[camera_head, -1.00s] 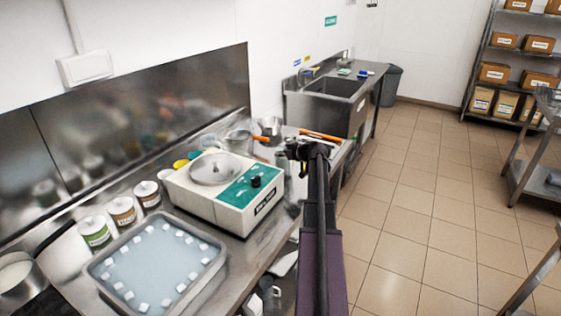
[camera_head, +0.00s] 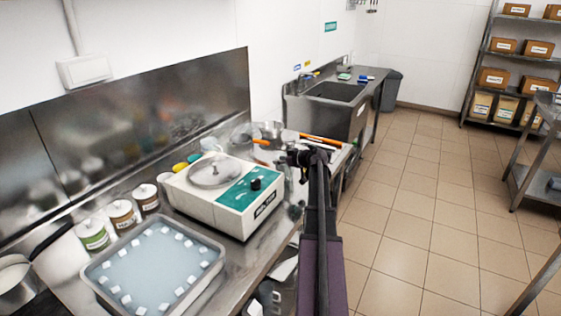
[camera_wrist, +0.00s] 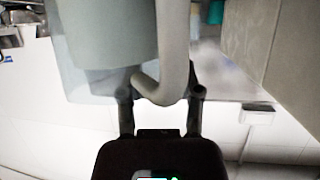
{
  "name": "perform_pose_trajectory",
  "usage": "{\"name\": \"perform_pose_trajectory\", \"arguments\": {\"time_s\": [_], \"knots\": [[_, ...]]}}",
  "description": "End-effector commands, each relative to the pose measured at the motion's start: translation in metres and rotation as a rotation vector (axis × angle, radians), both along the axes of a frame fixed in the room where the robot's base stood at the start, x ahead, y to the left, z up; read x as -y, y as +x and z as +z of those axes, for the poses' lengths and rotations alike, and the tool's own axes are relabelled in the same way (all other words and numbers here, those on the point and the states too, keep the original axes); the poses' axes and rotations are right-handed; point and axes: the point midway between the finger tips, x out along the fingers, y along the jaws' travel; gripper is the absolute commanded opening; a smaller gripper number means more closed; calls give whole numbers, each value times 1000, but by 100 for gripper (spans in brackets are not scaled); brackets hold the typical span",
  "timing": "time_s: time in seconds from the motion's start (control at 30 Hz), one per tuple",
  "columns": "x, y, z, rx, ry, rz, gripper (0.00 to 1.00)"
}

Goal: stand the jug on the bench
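The jug (camera_wrist: 100,40) is a grey, translucent cylinder that fills the upper left of the wrist view. Its pale looped handle (camera_wrist: 172,60) sits between the fingers of my gripper (camera_wrist: 160,92), which look shut on it. The wrist view is upside down, with the wall at its bottom. In the head view my gripper (camera_head: 292,154) is over the far part of the steel bench (camera_head: 238,252), just right of the white machine. The jug is hard to pick out there among clear and steel vessels. I cannot tell whether its base touches the bench.
A white batch machine (camera_head: 205,203) stands on the bench, with a tray (camera_head: 215,265) of white cubes in front. Labelled tubs (camera_head: 122,215) stand left. A steel pan (camera_head: 272,132) and an orange-handled tool lie beyond. A sink (camera_head: 335,92) is farther back.

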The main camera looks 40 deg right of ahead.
Motion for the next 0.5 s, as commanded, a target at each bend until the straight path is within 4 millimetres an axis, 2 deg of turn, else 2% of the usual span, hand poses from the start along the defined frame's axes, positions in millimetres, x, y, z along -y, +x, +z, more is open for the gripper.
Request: {"name": "perform_pose_trajectory", "arguments": {"time_s": [0.3,0.5], "knots": [[0,0,3,0,0,0,46],[1,-16,10,0,1,-1,46]]}}
